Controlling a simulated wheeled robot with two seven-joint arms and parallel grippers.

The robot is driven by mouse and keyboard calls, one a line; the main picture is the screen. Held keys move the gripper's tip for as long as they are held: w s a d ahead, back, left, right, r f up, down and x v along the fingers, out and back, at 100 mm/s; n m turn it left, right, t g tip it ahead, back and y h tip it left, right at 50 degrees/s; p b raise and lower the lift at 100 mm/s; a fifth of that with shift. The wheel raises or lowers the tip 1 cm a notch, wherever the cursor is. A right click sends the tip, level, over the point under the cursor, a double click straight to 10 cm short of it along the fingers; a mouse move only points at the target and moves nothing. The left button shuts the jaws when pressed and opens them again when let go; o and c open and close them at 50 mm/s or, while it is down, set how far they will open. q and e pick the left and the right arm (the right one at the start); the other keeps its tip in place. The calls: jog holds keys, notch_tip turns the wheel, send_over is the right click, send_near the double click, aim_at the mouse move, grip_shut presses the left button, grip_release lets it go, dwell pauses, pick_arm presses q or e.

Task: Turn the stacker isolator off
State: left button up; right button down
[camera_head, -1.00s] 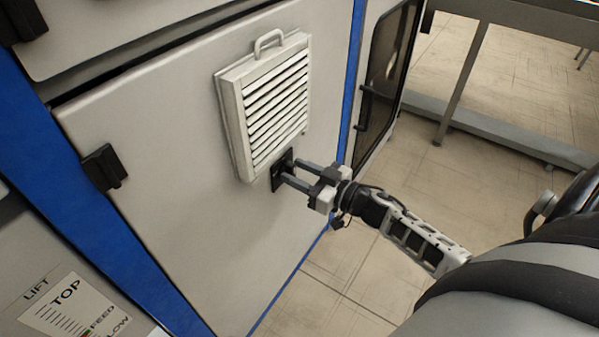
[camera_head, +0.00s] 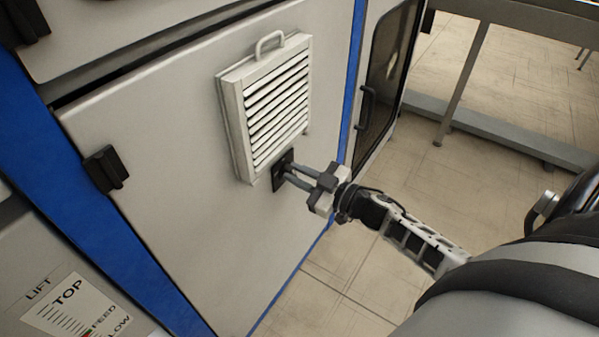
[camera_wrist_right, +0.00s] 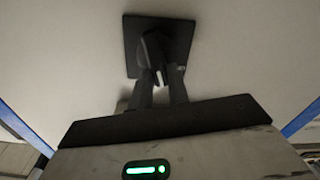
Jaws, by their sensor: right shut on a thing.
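The isolator is a small dark square plate (camera_head: 280,173) with a knob, on the light grey cabinet door just below the louvred vent. In the right wrist view its plate (camera_wrist_right: 182,38) and dark knob (camera_wrist_right: 153,48) show at the top. My right gripper (camera_head: 287,175) reaches it from the right. Its fingers (camera_wrist_right: 160,80) are shut on the knob, which looks tilted relative to the picture. The fingers hide part of the knob, and no on or off marking can be read. My left gripper is not in view.
The louvred vent (camera_head: 272,100) with a top handle juts out just above the isolator. A black door latch (camera_head: 105,168) sits on the door's left. A lift scale (camera_head: 75,305) is at the lower left. Open floor (camera_head: 350,285) lies to the right, below a grey rail frame.

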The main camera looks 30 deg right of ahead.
pick_arm(q)
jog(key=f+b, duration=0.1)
jog(key=b, duration=0.2)
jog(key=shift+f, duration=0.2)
pick_arm(e)
jog(key=n, duration=0.4)
jog(key=f+n, duration=0.1)
jog(key=n, duration=0.4)
jog(key=a+n, duration=0.1)
jog(key=n, duration=0.4)
jog(key=shift+s+f, duration=0.25)
jog(key=shift+f, duration=0.05)
jog(key=shift+n, duration=0.3)
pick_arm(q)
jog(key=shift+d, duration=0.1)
pick_arm(e)
jog(key=c, duration=1.3)
grip_release()
jog(key=shift+c, duration=0.2)
